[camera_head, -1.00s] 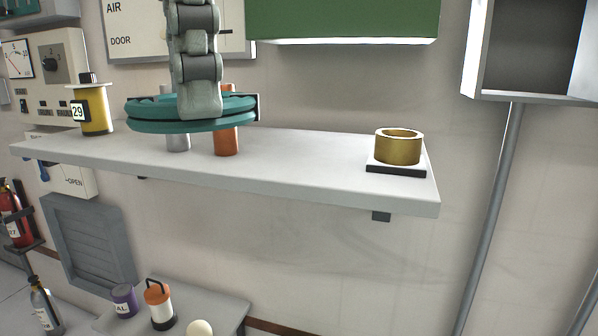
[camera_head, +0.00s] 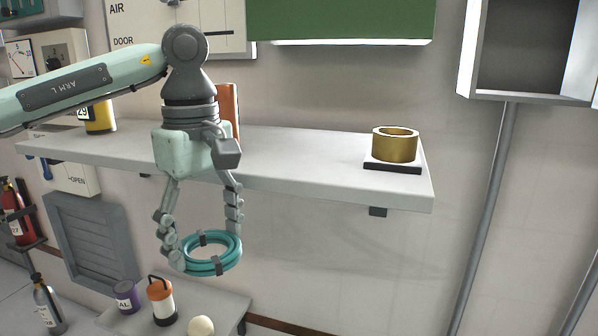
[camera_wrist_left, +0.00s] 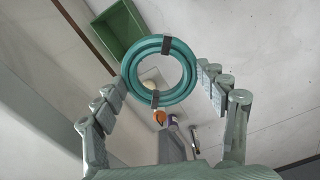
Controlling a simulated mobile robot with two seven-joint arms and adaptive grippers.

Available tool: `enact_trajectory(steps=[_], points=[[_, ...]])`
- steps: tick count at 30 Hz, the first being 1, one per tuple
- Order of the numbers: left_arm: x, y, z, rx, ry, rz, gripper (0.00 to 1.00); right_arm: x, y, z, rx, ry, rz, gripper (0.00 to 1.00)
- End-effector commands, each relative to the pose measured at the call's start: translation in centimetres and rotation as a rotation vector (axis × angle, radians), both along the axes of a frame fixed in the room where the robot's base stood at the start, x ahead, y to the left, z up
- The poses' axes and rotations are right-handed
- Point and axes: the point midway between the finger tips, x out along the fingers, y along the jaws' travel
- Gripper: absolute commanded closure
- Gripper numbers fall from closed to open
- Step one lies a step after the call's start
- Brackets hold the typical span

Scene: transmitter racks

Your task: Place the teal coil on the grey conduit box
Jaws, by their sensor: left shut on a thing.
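The teal coil (camera_head: 232,258) is a ring of tubing with dark bands. My left gripper (camera_head: 207,246) points down and is shut on it, holding it in the air in front of the shelf and below its front edge. In the left wrist view the coil (camera_wrist_left: 188,82) sits between the fingers of my left gripper (camera_wrist_left: 160,88). A grey open-fronted box (camera_head: 528,48) hangs on the wall at upper right with a conduit running down from it; it appears to be the grey conduit box. Its top is out of view. My right gripper is not in view.
The white shelf (camera_head: 310,160) carries a brass ring (camera_head: 394,147) on a dark-edged base, an orange cylinder (camera_head: 229,108) and a yellow canister (camera_head: 100,117). Below stand an orange-and-white lantern (camera_head: 160,301) and a purple can (camera_head: 126,297). A green cabinet (camera_head: 345,20) hangs above.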

Motion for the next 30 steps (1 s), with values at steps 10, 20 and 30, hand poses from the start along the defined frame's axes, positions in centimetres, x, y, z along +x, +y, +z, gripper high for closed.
enact_trajectory(steps=[10,20,30], points=[[0.9,4.2,-14.2,-0.003,0.007,-0.665,0.59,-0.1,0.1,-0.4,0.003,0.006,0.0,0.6],[0.2,5.8,-19.1,-0.003,-0.001,-0.949,0.59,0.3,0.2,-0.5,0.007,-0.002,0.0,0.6],[0.2,5.9,-19.0,0.001,-0.002,-0.954,0.59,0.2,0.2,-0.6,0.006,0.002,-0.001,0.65]])
